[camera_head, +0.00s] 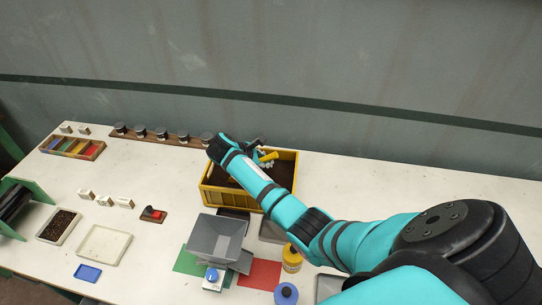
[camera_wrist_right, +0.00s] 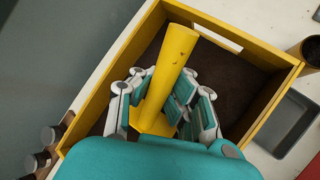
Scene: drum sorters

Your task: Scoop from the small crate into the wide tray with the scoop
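The yellow crate (camera_head: 232,199) stands near the middle of the table, with dark brown loose material inside. It also fills much of the right wrist view (camera_wrist_right: 277,103). The yellow scoop (camera_wrist_right: 166,70) is inside the crate, its handle pointing up and tilted; its end also shows in the head view (camera_head: 268,156). My right gripper (camera_wrist_right: 163,92) is over the crate with its fingers closed against both sides of the scoop's handle. The scoop's lower end is partly hidden by the fingers. A wide, shallow cream tray (camera_head: 103,245) lies at the left and looks empty. My left gripper is not in view.
A tray of dark grains (camera_head: 58,226) lies left of the cream tray. A grey hopper (camera_head: 213,238) stands in front of the crate, near a yellow can (camera_head: 292,259). A row of dark knobs (camera_head: 161,132) runs behind. The table's right part is mostly clear.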

